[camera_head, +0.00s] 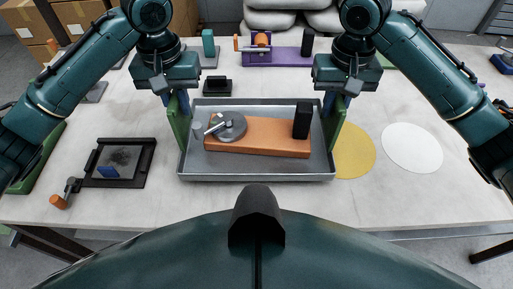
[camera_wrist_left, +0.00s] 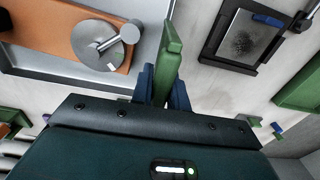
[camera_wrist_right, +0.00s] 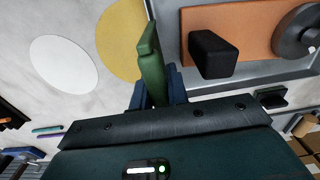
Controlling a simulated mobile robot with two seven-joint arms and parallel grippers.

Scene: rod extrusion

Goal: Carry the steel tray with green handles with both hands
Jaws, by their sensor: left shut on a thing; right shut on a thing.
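The steel tray (camera_head: 258,177) with green handles is in the middle of the head view, over the white table. On it lies an orange-brown board (camera_head: 262,133) with a round grey metal disc and crank (camera_head: 231,127) and a black upright block (camera_head: 302,120). My left gripper (camera_head: 176,103) is shut on the left green handle (camera_wrist_left: 172,62). My right gripper (camera_head: 334,104) is shut on the right green handle (camera_wrist_right: 151,62). The tray looks about level. I cannot tell whether its bottom touches the table.
A yellow disc (camera_head: 355,152) lies partly behind the tray's right side, with a white disc (camera_head: 412,148) beyond it. A black-framed plate (camera_head: 120,164) lies to the left. A purple stand (camera_head: 275,56), a small black box (camera_head: 217,86) and white sacks (camera_head: 292,20) are behind. The table's front strip is clear.

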